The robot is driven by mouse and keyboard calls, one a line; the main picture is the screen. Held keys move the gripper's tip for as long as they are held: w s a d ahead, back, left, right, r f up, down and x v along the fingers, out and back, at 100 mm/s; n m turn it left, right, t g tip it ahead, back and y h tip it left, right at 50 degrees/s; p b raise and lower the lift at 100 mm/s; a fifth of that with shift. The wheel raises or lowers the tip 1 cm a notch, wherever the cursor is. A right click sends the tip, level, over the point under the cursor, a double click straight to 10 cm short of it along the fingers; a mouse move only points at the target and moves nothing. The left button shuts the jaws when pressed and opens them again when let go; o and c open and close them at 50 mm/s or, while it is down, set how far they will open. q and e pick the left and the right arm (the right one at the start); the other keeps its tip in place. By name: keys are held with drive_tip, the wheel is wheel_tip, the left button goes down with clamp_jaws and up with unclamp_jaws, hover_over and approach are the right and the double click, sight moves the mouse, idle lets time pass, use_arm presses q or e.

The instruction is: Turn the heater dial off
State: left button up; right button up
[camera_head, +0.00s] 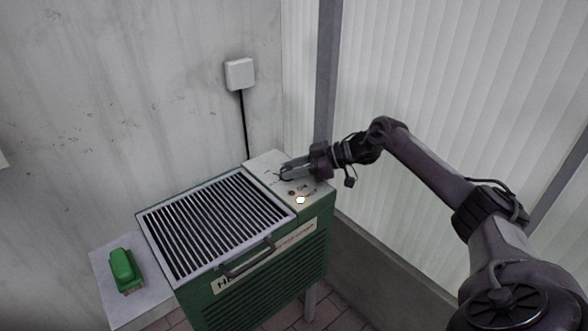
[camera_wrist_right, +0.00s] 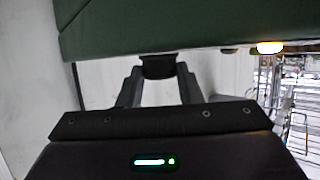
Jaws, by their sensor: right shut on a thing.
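The green heater (camera_head: 262,279) stands against the wall, with a slatted grille on top and a pale control panel (camera_head: 267,161) at its right end. My right gripper (camera_head: 284,172) reaches over this panel from the right. In the right wrist view, its two fingers (camera_wrist_right: 159,72) are closed on a dark dial (camera_wrist_right: 158,66) that sits against the panel. In the head view the gripper largely hides the dial, and its setting cannot be read. A small lamp (camera_head: 300,200) on the panel glows yellow-white; it also shows in the right wrist view (camera_wrist_right: 270,47). My left gripper is not in view.
A green object (camera_head: 122,267) lies on a pale side shelf (camera_head: 96,258) left of the heater. A white wall box (camera_head: 239,74) has a black cable running down behind the heater. A metal post and ribbed panels stand behind my right arm.

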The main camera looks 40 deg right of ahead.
drive_tip(key=o, duration=1)
drive_tip(key=shift+a, duration=0.1)
drive_tip(key=shift+w+r, duration=0.1)
drive_tip(key=shift+r, duration=0.45)
use_arm(q)
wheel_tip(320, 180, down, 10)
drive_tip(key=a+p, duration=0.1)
drive_tip(key=p, duration=0.2)
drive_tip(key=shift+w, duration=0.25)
use_arm(e)
drive_tip(key=shift+r, duration=9.45)
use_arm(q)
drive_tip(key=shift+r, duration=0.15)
